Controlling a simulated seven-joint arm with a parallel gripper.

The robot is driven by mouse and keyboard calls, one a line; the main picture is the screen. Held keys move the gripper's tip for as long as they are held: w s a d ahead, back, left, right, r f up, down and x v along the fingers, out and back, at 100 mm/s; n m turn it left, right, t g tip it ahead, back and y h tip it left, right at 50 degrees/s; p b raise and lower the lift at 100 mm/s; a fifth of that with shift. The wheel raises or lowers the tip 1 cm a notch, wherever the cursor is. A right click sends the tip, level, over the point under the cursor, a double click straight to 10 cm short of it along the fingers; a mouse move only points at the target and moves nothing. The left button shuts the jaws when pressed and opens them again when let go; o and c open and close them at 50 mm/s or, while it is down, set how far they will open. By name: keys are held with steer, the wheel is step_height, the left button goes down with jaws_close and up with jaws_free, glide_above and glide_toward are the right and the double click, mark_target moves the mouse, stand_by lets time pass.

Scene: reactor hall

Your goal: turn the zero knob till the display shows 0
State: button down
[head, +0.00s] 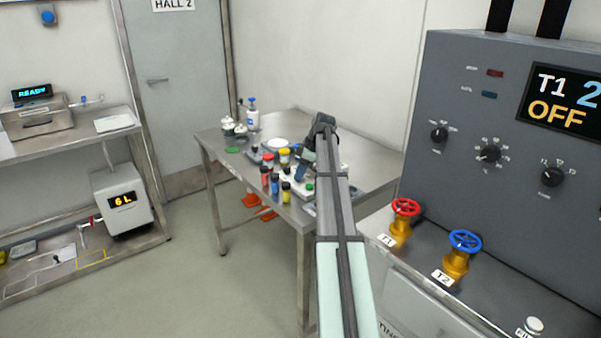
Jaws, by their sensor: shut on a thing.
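My gripper (301,174) points down over the steel table in the middle of the head view, at the end of my outstretched arm. It is at a small pale device (328,181) on the table. The fingers are shut on what seems to be the zero knob of this device. The knob itself is hidden by the gripper and too small to make out. I cannot read a display on this device from here.
A grey control panel (465,210) with red (405,207) and blue (465,240) valve wheels stands at right. A shelf (75,147) stands at left. The floor between is mostly clear.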

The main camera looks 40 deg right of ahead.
steer(key=shift+s+m, duration=0.1)
steer(key=shift+m, duration=0.2)
steer(key=m, duration=0.1)
steer(key=m+h, duration=0.1)
steer(key=shift+a+m+t, duration=0.2)
steer(key=shift+m+t, duration=0.2)
steer(key=m+h, duration=0.1)
steer(key=m, duration=0.2)
steer(key=shift+s+a+t, duration=0.1)
steer(key=shift+t, duration=0.2)
steer(key=m+h, duration=0.1)
steer(key=m, duration=0.3)
steer(key=shift+a+h, duration=0.15)
steer(key=shift+h, duration=0.25)
steer(key=shift+m+h, duration=0.6)
steer(key=shift+m, duration=1)
steer(key=c, duration=0.8)
jaws_free()
